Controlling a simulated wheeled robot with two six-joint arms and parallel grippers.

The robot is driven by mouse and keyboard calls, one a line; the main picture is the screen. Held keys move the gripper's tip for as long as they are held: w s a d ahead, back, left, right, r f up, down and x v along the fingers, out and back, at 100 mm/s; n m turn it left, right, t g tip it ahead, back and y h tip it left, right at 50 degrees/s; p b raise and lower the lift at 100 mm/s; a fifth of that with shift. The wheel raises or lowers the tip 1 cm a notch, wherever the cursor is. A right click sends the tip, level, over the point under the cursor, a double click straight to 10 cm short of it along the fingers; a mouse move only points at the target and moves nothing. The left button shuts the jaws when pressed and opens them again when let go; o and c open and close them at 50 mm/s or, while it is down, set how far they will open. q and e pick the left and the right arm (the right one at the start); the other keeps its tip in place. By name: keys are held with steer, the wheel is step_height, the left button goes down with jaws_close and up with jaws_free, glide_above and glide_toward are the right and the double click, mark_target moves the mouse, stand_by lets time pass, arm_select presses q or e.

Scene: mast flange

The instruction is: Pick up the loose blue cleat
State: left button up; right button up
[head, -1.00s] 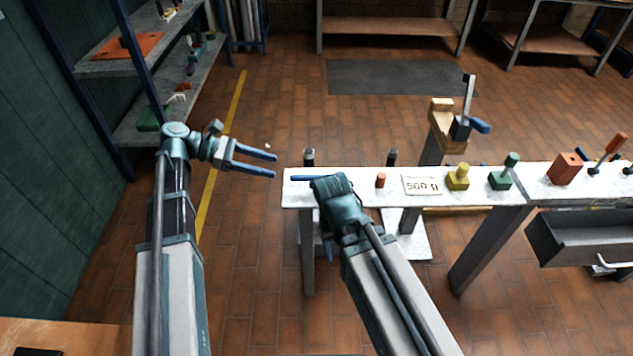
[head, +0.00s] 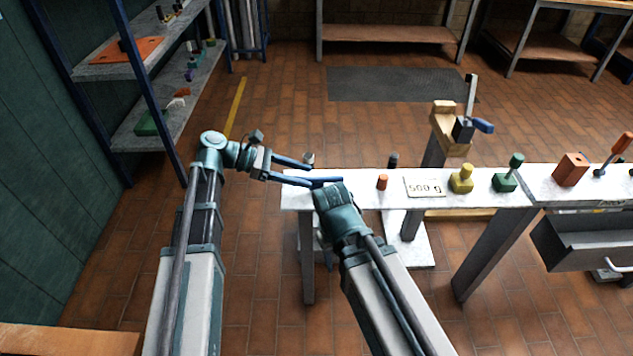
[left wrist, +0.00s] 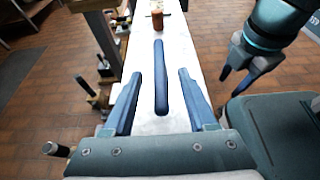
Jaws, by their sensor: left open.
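The blue cleat (left wrist: 161,75) is a long, dark blue bar lying on the white bench top (left wrist: 197,60). In the left wrist view, its near end lies between the fingers of my left gripper (left wrist: 158,88), which is open with a gap on both sides. In the head view, my left gripper (head: 328,172) reaches over the bench's left end, and the cleat is hard to tell from the lower finger. My right gripper (left wrist: 240,80) shows beside the bench at the right of the wrist view, partly hidden; its opening is unclear.
An orange cylinder (head: 382,182) stands beyond the cleat. A label plate (head: 425,187), a yellow block (head: 461,179) and a green block (head: 508,174) are farther right. Dark-topped posts (head: 393,161) stand along the back edge. My right forearm (head: 385,285) crosses in front of the bench.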

mark_target(316, 177)
arm_select(q)
steer(key=b+x, duration=0.1)
steer(key=x, duration=0.3)
steer(key=shift+d+r, duration=0.1)
steer(key=shift+d, duration=0.15)
steer(key=shift+r, duration=0.1)
jaws_close()
